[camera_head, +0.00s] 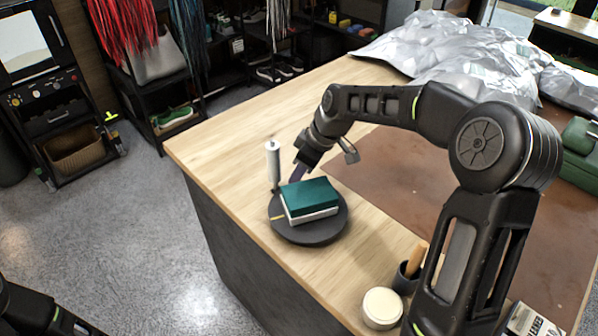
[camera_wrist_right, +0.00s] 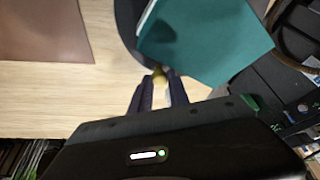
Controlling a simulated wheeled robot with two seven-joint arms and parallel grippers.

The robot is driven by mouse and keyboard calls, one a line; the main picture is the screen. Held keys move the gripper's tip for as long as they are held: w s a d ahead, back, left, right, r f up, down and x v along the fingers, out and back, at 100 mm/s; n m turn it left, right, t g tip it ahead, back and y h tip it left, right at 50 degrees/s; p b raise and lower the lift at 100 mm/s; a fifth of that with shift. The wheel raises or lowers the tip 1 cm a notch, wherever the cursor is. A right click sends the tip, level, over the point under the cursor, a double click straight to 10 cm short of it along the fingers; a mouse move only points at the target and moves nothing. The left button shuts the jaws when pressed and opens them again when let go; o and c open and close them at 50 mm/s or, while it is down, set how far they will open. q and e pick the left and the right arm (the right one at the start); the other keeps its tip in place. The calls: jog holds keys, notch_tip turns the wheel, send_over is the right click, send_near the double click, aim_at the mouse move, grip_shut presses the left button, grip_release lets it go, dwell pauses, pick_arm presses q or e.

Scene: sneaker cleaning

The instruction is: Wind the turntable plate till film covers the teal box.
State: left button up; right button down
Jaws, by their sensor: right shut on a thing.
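A teal box (camera_head: 309,192) with a white lower part lies on the round dark turntable plate (camera_head: 325,228). It also shows in the right wrist view (camera_wrist_right: 205,42). A pale upright roll (camera_head: 272,163), apparently the film, stands beside the plate on the left. I cannot make out film on the box. My right gripper (camera_head: 299,173) is low behind the box at the plate's far edge. In the right wrist view its fingers (camera_wrist_right: 158,92) are shut on a small yellowish knob (camera_wrist_right: 159,76) at the plate's edge. My left gripper is not in view.
The wooden table (camera_head: 225,130) has a brown mat (camera_head: 400,185) at right and crumpled silver sheeting (camera_head: 450,50) at the back. A round cream tin (camera_head: 382,307) and a dark cup (camera_head: 404,279) stand in front. Bare wood lies left of the plate.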

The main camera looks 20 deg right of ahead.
jog(key=shift+a, duration=0.1)
jog(key=shift+w+a+n+g+y, duration=0.15)
jog(key=shift+a+n+g+y, duration=0.15)
jog(key=shift+a+n, duration=0.5)
jog(key=shift+a+n+b, duration=0.2)
jog(key=shift+n+b, duration=0.1)
jog(key=shift+n, duration=0.5)
jog(key=c, duration=1.5)
grip_release()
jog(key=shift+c, duration=0.2)
jog(key=shift+d+r, duration=0.1)
jog(key=shift+r, duration=0.05)
